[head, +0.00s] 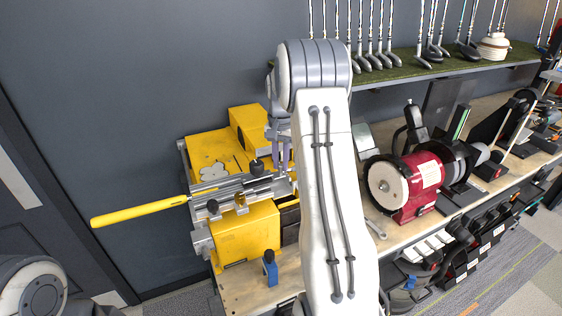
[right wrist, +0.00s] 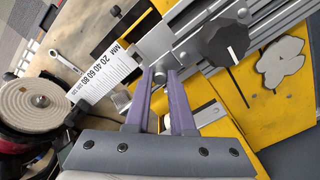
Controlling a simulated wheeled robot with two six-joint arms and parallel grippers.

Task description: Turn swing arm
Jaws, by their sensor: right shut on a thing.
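A yellow machine (head: 245,235) with metal rails stands on the bench in the head view. A long yellow handle (head: 140,212) sticks out from it to the left. My right gripper (head: 283,166) reaches down at the machine's right end, and my own arm hides part of it. In the right wrist view, the purple fingers (right wrist: 161,74) are shut on a small grey metal piece at the end of a metal bar (right wrist: 200,35). Whether this bar is the swing arm I cannot tell for sure. My left gripper is out of view.
A white millimetre scale (right wrist: 108,72) and a black knob (right wrist: 226,42) are close to the fingers. A red bench grinder (head: 420,178) stands right of my arm. Golf clubs (head: 370,55) stand on a green shelf (head: 400,70) above. A wrench (head: 375,229) lies on the bench.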

